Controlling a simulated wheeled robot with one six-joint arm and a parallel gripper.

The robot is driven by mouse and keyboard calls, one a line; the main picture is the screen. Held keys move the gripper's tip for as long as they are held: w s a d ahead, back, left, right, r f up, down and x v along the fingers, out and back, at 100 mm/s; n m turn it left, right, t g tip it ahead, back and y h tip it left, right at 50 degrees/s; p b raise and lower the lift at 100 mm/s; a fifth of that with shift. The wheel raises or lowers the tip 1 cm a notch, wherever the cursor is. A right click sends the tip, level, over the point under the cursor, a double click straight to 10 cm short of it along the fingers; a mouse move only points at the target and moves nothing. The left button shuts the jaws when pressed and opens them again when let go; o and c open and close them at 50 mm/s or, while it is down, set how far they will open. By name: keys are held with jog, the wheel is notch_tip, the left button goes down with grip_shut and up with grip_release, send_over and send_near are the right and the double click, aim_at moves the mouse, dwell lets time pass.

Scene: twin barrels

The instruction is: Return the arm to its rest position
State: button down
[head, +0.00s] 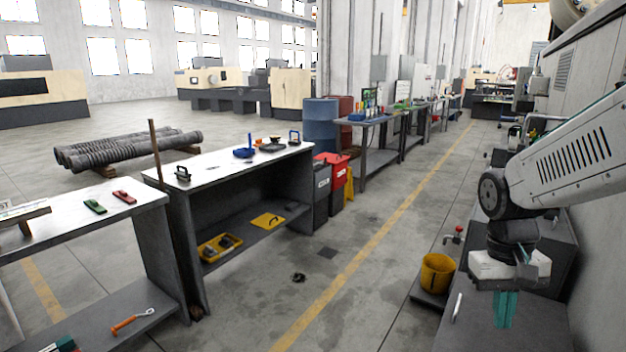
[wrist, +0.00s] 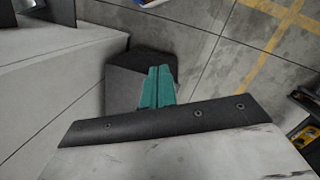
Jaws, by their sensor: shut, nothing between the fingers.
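My arm (head: 570,155) reaches in from the right edge of the head view and bends down at a dark joint. My gripper (head: 505,310) hangs from it with its teal fingers pointing down, in front of a dark grey cabinet or bench at the lower right. In the wrist view my gripper (wrist: 158,88) shows its two teal fingers side by side, shut, with nothing between them. A dark grey surface lies below the fingertips. The gap between fingertips and that surface cannot be told.
A yellow bucket (head: 437,273) stands left of my gripper. A light-topped workbench (head: 215,160) with tools is at the left, and a blue barrel (head: 320,122) stands behind it. The aisle floor with its yellow line (head: 365,245) is mostly clear. A pale wall is close on the right.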

jog(key=s+a+r+t, duration=0.1)
jog(key=s+a+r, duration=0.1)
jog(key=s, duration=0.5)
jog(key=s+a+r+n+t, duration=0.1)
jog(key=s+a+r+t, duration=0.1)
jog(key=s+r, duration=0.3)
jog(key=shift+s+a+r+y, duration=0.15)
jog(key=shift+s+a+y, duration=0.4)
jog(key=shift+s, duration=0.7)
jog(key=shift+a, duration=0.1)
